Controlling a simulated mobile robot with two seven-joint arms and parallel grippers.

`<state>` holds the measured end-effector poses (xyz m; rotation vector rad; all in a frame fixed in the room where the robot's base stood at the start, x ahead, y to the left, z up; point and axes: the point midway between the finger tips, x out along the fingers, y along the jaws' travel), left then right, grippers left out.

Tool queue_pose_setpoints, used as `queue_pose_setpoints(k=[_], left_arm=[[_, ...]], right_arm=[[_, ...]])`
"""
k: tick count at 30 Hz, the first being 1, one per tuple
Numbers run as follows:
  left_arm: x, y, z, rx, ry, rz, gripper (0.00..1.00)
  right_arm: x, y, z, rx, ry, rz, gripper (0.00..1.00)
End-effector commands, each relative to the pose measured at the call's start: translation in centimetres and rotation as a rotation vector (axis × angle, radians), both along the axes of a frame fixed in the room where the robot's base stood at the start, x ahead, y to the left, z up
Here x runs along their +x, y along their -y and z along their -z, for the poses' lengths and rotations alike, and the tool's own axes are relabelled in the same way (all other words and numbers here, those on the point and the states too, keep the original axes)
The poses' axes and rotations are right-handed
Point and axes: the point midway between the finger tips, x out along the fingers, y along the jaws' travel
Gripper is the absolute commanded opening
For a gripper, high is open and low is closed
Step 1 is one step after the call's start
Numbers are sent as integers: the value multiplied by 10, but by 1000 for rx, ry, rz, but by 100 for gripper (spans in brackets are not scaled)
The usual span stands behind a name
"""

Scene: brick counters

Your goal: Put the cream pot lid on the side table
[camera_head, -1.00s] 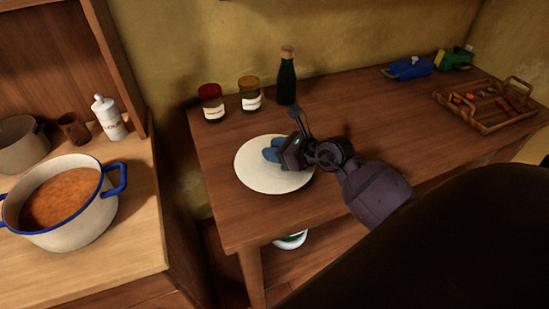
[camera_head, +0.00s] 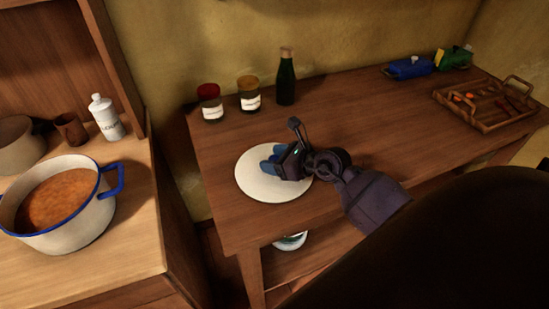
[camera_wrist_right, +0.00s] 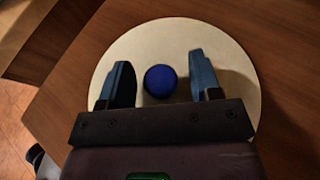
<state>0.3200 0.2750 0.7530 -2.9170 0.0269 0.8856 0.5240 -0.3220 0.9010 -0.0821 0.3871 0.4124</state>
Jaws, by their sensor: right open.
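The cream pot lid (camera_head: 262,186) lies flat on the wooden side table (camera_head: 350,130), near its left end. In the right wrist view the lid (camera_wrist_right: 180,38) shows as a pale disc with a round blue knob (camera_wrist_right: 160,81). My right gripper (camera_head: 272,158) is over the lid. In the wrist view its two blue fingers (camera_wrist_right: 158,84) are open, one on each side of the knob, with gaps on both sides. In the head view the gripper hides the knob. My left gripper is not in view.
A cream pot (camera_head: 72,232) of orange food stands on the left counter. A red-lidded jar (camera_head: 210,103), another jar (camera_head: 249,95) and a dark bottle (camera_head: 286,78) stand behind the lid. A wooden tray (camera_head: 478,122) is far right. The table's middle is clear.

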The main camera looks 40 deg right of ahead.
Motion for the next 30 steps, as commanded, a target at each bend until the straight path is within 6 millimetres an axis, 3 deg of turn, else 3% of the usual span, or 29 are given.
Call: queue_pose_setpoints(k=[8, 21, 30], left_arm=[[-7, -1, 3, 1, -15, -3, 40], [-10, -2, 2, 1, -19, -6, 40], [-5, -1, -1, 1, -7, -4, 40]], right_arm=[[-9, 4, -7, -1, -2, 1, 58], [-77, 34, -38, -3, -1, 0, 58], [-100, 44, -48, -1, -1, 1, 58]])
